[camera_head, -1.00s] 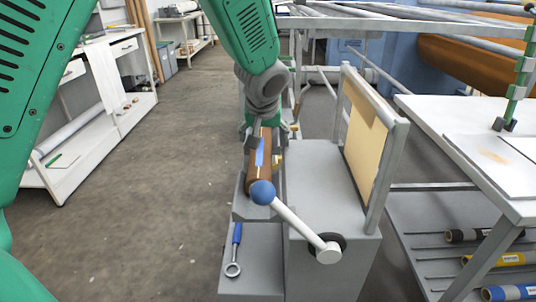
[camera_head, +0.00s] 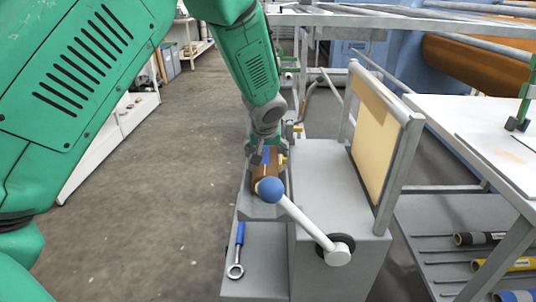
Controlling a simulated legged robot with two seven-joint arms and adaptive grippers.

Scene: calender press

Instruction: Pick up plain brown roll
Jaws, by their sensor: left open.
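The brown roll (camera_head: 263,187) lies in the grey cradle on the front of the grey press stand. A blue patch shows on its upper side. My left gripper (camera_head: 267,152) is open at the far part of the roll, with its fingers over it. I cannot tell whether the fingers touch it. The gripper and the blue lever ball hide parts of the roll. My right gripper is not in view.
The white lever with its blue ball (camera_head: 270,189) stands close in front of the roll. A blue-handled wrench (camera_head: 238,248) lies on the lower ledge. A framed tan panel (camera_head: 374,150) rises to the right. A white table (camera_head: 470,120) stands further right, with several rolls (camera_head: 518,265) on the shelf below.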

